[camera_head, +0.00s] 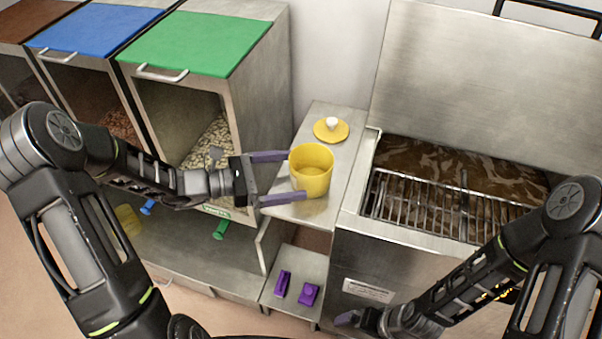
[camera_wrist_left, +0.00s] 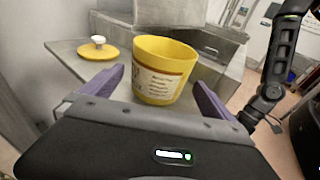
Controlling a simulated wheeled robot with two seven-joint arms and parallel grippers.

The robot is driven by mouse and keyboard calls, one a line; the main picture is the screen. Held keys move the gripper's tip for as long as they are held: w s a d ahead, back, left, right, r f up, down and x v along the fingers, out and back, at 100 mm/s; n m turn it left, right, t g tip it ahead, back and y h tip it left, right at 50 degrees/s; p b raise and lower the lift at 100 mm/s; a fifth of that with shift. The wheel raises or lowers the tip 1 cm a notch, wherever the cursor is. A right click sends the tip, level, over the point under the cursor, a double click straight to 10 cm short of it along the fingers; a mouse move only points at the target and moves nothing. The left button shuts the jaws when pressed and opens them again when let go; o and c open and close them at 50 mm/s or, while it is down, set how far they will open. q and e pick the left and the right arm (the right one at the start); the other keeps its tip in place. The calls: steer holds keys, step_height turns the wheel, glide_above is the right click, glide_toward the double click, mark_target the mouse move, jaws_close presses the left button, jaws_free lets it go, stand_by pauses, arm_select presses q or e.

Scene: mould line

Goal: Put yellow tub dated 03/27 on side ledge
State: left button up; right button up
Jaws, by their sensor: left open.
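The yellow tub (camera_head: 311,172) stands upright without its lid on the metal side ledge (camera_head: 345,135), left of the fryer-like basin. My left gripper (camera_head: 285,176) is open, with one purple finger on each side of the tub. In the left wrist view the tub (camera_wrist_left: 163,70) shows a printed label facing me, too small to read a date. The open fingers (camera_wrist_left: 160,95) flank it with gaps visible. A yellow lid with a white knob (camera_head: 331,129) lies behind the tub on the ledge. My right gripper (camera_head: 350,318) is low at the bottom, partly hidden, its jaws unclear.
A steel basin with brown liquid and a wire rack (camera_head: 450,205) adjoins the ledge on the right. Bins with green (camera_head: 195,43), blue and brown lids stand left. Two purple items (camera_head: 308,294) lie on a low shelf. Another yellow tub (camera_head: 128,219) sits under the bins.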

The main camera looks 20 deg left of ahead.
arm_select(q)
steer(key=v, duration=0.8)
steer(key=shift+b, duration=0.4)
arm_select(e)
steer(key=shift+f, duration=0.5)
arm_select(q)
steer(key=shift+f, duration=0.1)
arm_select(e)
steer(key=shift+c, duration=0.2)
stand_by(0.3)
